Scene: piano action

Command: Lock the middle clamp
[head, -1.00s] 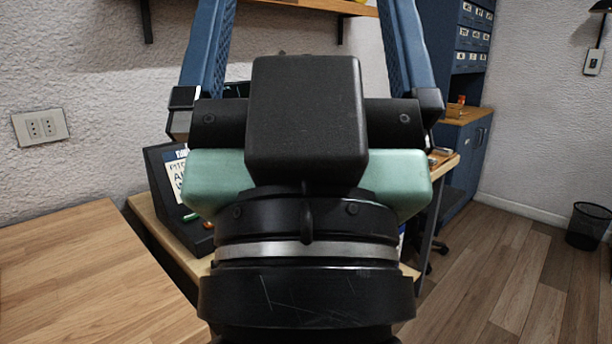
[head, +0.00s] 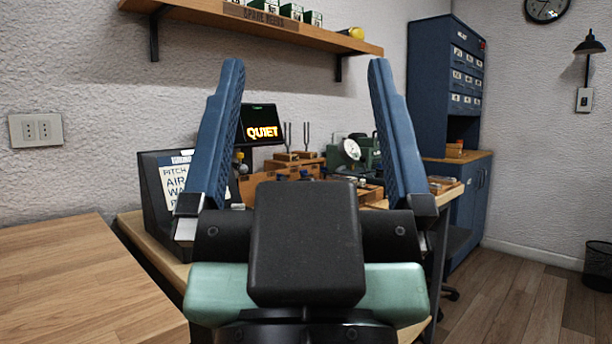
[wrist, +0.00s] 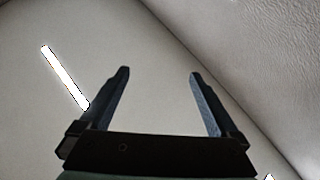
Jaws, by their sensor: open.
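My gripper (head: 299,80) stands up in the middle of the head view, its two blue fingers wide apart with nothing between them in its grasp. In the wrist view my gripper (wrist: 160,80) is also open and empty, facing pale wall or ceiling surfaces. Behind it in the head view is a workbench (head: 150,243) with a wooden fixture (head: 283,175) and a green device with a round dial (head: 352,150). I cannot make out the middle clamp; my gripper and wrist hide much of the bench.
A wooden table (head: 80,280) is at the left front. A lit sign reading QUIET (head: 262,132) and a dark panel with a paper (head: 175,185) stand on the bench. A shelf (head: 240,25) hangs above. A blue cabinet (head: 440,90) is at right.

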